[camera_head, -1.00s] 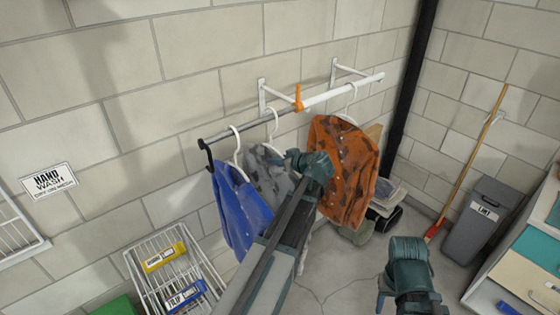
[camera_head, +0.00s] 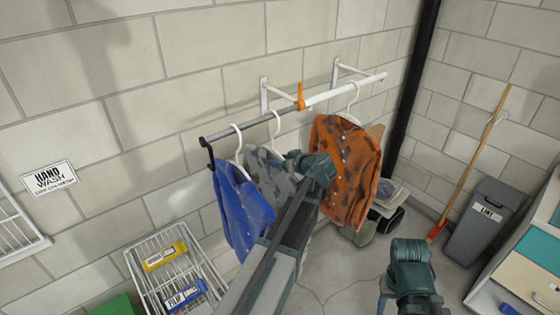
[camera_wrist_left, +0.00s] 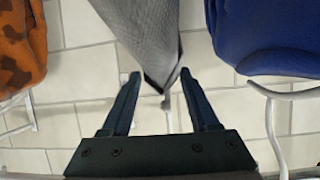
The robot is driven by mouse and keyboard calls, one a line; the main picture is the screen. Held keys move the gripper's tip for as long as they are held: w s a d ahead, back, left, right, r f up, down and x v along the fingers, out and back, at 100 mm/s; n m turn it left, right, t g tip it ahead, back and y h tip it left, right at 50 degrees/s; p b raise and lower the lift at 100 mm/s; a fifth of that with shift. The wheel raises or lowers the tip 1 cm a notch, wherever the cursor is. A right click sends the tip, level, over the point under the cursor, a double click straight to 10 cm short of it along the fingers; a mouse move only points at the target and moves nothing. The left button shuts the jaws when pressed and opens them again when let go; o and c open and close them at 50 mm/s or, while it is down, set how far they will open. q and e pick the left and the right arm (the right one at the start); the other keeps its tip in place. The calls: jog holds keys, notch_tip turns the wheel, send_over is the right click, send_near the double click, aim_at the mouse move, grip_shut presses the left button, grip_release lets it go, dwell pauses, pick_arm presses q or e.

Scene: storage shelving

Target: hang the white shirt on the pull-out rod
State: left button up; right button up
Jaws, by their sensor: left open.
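The pull-out rod (camera_head: 252,125) is a thin grey bar extending left from a white wall tube, with a black hooked end. The white shirt, greyish with dark patches (camera_head: 270,178), hangs from a white hanger whose hook is at the rod, between a blue and an orange shirt. In the left wrist view its grey cloth (camera_wrist_left: 150,35) tapers to a point between my fingers. My left gripper (camera_head: 288,160) is open beside this shirt; its fingers (camera_wrist_left: 158,80) stand apart on either side of the cloth tip. My right gripper is out of view; only my right arm shows.
The blue shirt (camera_head: 240,212) hangs close on the left, the orange spotted shirt (camera_head: 345,170) close on the right. An orange clamp (camera_head: 300,97) sits on the tube. A wire rack (camera_head: 150,285) with labelled bins stands lower left, a grey lidded bin (camera_head: 480,230) at right.

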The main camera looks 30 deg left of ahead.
pick_arm(q)
jog(key=p+v, duration=0.5)
jog(key=v, duration=0.7)
jog(key=shift+s+d+r+p, duration=0.15)
jog(key=shift+d+r+p, duration=0.05)
jog(key=shift+d+p, duration=0.1)
jog(key=shift+s+d+r, duration=0.15)
jog(key=shift+s+d, duration=0.1)
jog(key=shift+d, duration=0.2)
jog(key=s+d+f+m+g+h+b, duration=0.5)
jog(key=s+d+f+m+h, duration=0.5)
jog(key=s+d+f+m, duration=0.6)
jog(key=s+d+f+b, duration=0.2)
jog(key=s+d+f, duration=0.2)
jog(key=d, duration=0.3)
jog(key=shift+s+f+m+b, duration=0.2)
jog(key=shift+s+m+b, duration=0.15)
jog(key=shift+s, duration=0.4)
